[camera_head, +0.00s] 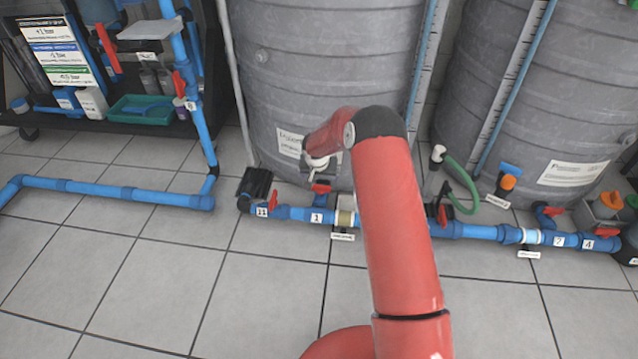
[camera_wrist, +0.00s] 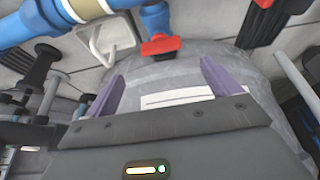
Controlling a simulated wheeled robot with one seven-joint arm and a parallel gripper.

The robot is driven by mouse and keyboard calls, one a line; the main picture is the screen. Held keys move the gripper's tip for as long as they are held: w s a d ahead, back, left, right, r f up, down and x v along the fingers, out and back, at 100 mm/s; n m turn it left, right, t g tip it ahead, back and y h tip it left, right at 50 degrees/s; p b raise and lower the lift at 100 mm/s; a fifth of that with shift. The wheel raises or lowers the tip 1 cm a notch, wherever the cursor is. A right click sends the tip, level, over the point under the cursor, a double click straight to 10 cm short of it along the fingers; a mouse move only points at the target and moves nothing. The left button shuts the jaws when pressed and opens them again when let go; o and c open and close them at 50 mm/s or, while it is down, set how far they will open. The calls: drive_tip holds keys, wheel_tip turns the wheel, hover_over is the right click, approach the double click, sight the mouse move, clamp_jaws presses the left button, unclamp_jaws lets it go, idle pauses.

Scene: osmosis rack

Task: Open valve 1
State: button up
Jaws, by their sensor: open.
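The valve with the label "1" (camera_head: 317,217) sits on the blue floor pipe in front of the left grey tank. Its red handle (camera_head: 321,187) shows just above the label. In the wrist view the red handle (camera_wrist: 160,46) on a blue fitting lies ahead, between and beyond the fingertips. My gripper (camera_wrist: 160,78) is open, with two purple fingers spread apart and nothing between them. It appears not to touch the handle. In the head view my red arm reaches down to the valve, and its wrist end is above the handle; the fingers cannot be made out there.
Two grey tanks (camera_head: 330,60) stand close behind. A shelf with a green tray (camera_head: 140,110) is at upper left. The tiled floor in front is clear.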

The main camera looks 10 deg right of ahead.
sight(321, 186)
drive_tip(key=b+x, duration=0.1)
drive_tip(key=x, duration=0.8)
drive_tip(key=shift+s+a, duration=0.1)
drive_tip(key=shift+c, duration=0.4)
drive_tip(key=c, duration=0.9)
